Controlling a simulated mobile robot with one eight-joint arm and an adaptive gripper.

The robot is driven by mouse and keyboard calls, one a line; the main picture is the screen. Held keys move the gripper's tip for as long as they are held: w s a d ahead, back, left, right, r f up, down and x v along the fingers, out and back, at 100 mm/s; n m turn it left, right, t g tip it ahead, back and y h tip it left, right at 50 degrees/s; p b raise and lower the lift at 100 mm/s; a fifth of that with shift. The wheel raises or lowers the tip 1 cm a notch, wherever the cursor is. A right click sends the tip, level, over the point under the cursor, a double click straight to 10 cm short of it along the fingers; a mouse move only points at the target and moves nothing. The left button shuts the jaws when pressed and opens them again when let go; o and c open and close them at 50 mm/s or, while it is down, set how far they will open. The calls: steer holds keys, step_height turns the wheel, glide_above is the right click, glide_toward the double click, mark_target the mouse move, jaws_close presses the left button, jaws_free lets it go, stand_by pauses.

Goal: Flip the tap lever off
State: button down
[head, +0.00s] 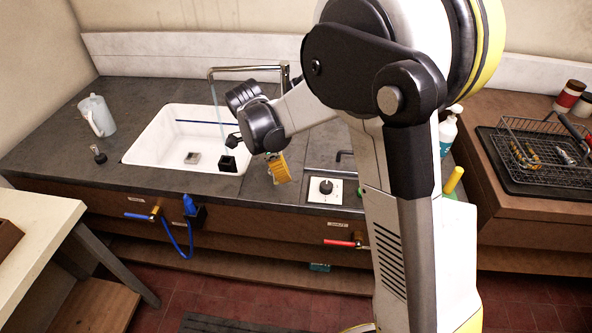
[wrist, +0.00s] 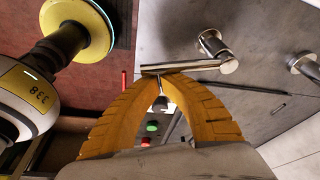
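The tap's metal spout (head: 245,69) reaches over the white sink (head: 160,135) in the head view, with a thin water stream (head: 219,118) falling from it. My arm hides the tap's lower part there. My gripper (wrist: 164,76) shows two yellow fingers that curve together at the tips; it looks shut, with nothing clearly held. A polished metal bar (wrist: 190,66), which looks like the tap lever, lies across just beyond the fingertips; I cannot tell whether they touch. In the head view the yellow fingers (head: 279,170) are over the counter right of the sink, tips partly unclear.
Blue (head: 137,215) and red (head: 340,243) valve handles stick out from the counter front. A jug (head: 97,115) stands left; a wire basket (head: 540,145) lies far right.

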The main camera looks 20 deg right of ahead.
steer(key=shift+w+a, duration=0.15)
steer(key=shift+a, duration=1.2)
steer(key=shift+w+a, duration=0.3)
steer(key=shift+a, duration=0.55)
